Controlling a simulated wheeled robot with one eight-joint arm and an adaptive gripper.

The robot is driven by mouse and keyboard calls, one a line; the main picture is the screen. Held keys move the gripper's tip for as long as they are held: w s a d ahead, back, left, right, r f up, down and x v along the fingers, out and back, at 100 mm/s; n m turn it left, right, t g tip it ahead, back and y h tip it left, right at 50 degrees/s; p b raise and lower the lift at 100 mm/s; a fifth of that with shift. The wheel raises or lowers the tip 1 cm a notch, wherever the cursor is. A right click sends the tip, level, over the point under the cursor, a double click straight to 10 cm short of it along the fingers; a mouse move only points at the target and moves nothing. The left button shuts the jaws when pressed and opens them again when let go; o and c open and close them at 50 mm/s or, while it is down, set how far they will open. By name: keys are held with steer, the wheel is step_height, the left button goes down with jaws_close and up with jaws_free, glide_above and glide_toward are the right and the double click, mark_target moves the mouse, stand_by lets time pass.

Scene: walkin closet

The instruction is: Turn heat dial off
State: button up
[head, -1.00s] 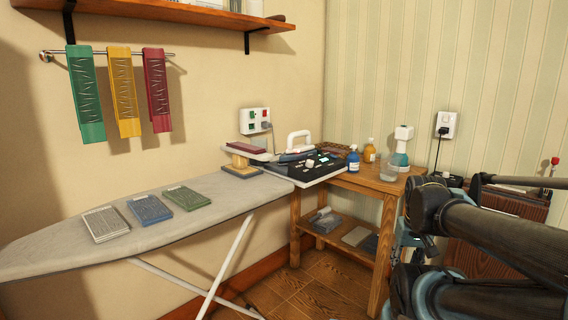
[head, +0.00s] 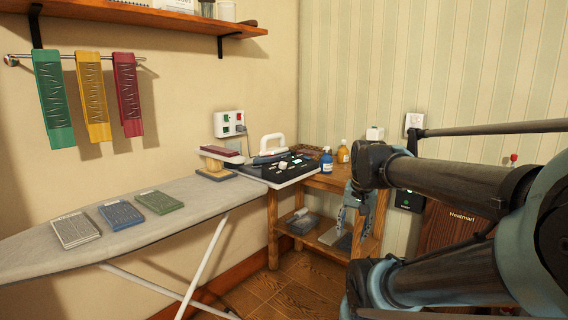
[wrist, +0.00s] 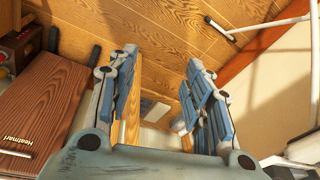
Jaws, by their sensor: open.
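A black control panel (head: 289,169) with a white knob-like dial (head: 284,168) and small lit buttons lies on the wooden side table in the head view. I cannot read its markings or the dial's setting. A white-handled iron (head: 270,149) sits at its back left. My gripper (wrist: 160,62) is open and empty in the wrist view, with its blue-padded fingers apart above the floor. In the head view it hangs in front of the side table's right leg, below and to the right of the panel, partly hidden by my arm.
An ironing board (head: 165,208) with several flat blocks fills the left. A dark wooden box marked with lettering (head: 450,235) stands at right, also in the wrist view (wrist: 45,110). Wall sockets (head: 229,124) are above.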

steer(key=w+a+r+m+y, duration=0.1)
steer(key=w+a+r+m, duration=0.3)
steer(key=w+r+m, duration=0.3)
steer(key=w+a+r+m+y, duration=0.1)
steer(key=w+a+r+m, duration=0.25)
steer(key=w+r, duration=0.55)
steer(key=m+y, duration=0.1)
steer(key=m, duration=1)
glide_toward(284, 163)
steer(key=x, duration=0.8)
steer(key=shift+w+a+f, duration=0.2)
steer(key=shift+a+f, duration=0.05)
steer(key=shift+a, duration=0.05)
steer(key=c, duration=1)
